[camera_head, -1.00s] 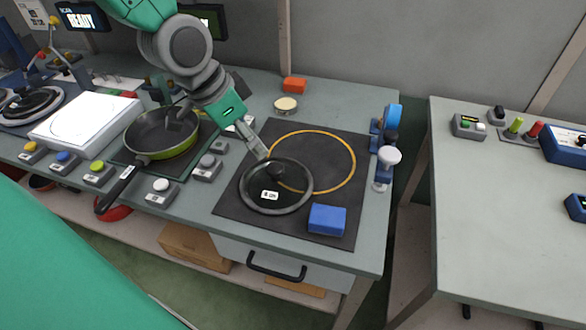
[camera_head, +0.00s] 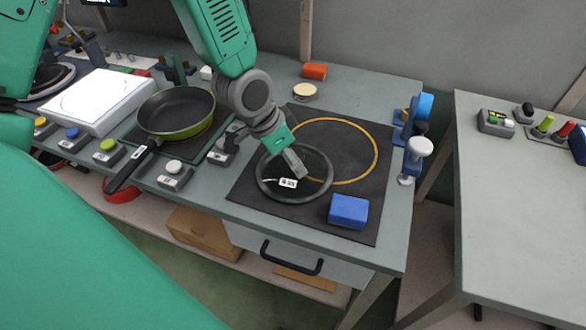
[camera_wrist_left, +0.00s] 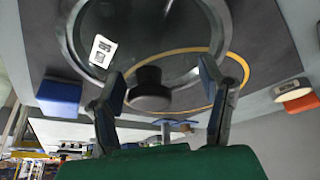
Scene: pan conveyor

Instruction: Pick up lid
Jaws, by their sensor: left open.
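The round glass lid (camera_head: 318,187) with a dark rim and a white label lies on the black mat (camera_head: 245,188), overlapping the yellow ring's left side. My left gripper (camera_head: 299,172) is over the lid's middle. In the left wrist view the lid (camera_wrist_left: 135,35) fills the top, and its black knob (camera_wrist_left: 150,92) sits between the open fingers of my left gripper (camera_wrist_left: 162,82). I see space on both sides of the knob. In the head view the gripper hides the knob. My right gripper is not in view.
A blue block (camera_head: 348,210) lies on the mat right of the lid. A pan (camera_head: 175,112) sits left, its handle toward the front edge. Button boxes (camera_head: 174,175) line the front. A blue-and-white fixture (camera_head: 418,150) stands right; a gap separates the second table (camera_head: 510,220).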

